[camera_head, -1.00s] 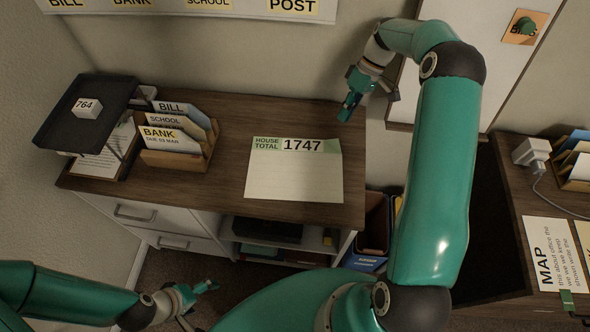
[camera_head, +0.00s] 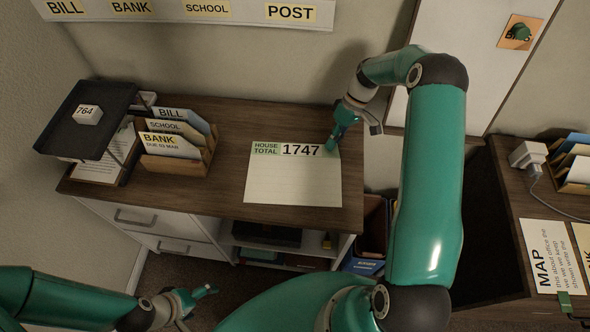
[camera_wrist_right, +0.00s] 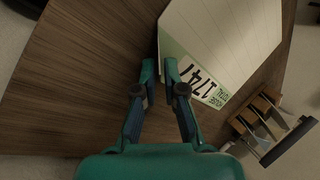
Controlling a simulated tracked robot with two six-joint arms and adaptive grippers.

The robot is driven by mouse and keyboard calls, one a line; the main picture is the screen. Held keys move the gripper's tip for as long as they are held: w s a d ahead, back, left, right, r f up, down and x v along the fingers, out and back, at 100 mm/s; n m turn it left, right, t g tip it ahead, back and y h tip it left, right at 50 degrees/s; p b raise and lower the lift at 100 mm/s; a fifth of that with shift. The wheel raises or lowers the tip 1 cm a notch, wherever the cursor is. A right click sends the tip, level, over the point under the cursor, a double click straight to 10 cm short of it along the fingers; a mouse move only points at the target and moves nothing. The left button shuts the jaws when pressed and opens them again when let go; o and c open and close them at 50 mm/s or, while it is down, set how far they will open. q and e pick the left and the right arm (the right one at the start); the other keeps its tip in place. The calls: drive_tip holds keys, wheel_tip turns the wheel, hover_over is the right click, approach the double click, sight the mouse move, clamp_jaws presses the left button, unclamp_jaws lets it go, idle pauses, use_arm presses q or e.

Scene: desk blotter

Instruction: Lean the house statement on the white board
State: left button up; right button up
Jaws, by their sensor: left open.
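The house statement (camera_head: 292,180) is a pale sheet with a green "HOUSE TOTAL 1747" header, lying flat on the wooden cabinet top. It also shows in the right wrist view (camera_wrist_right: 225,40). My right gripper (camera_head: 332,146) is at the sheet's far right corner. In the right wrist view its two fingertips (camera_wrist_right: 160,68) are apart, with the sheet's edge showing between them; I see no grip on it. A white board (camera_head: 440,35) stands against the wall behind my right arm, partly hidden. My left gripper (camera_head: 208,291) is open and empty, low in front of the cabinet.
A wooden letter sorter (camera_head: 180,160) and a dark tray (camera_head: 85,120) stand left of the sheet. A labelled strip (camera_head: 230,12) hangs on the wall. A second desk (camera_head: 510,200) with a plug and papers is at right. Bare wood lies behind the sheet.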

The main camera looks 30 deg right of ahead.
clamp_jaws()
drive_tip(key=shift+r, duration=0.1)
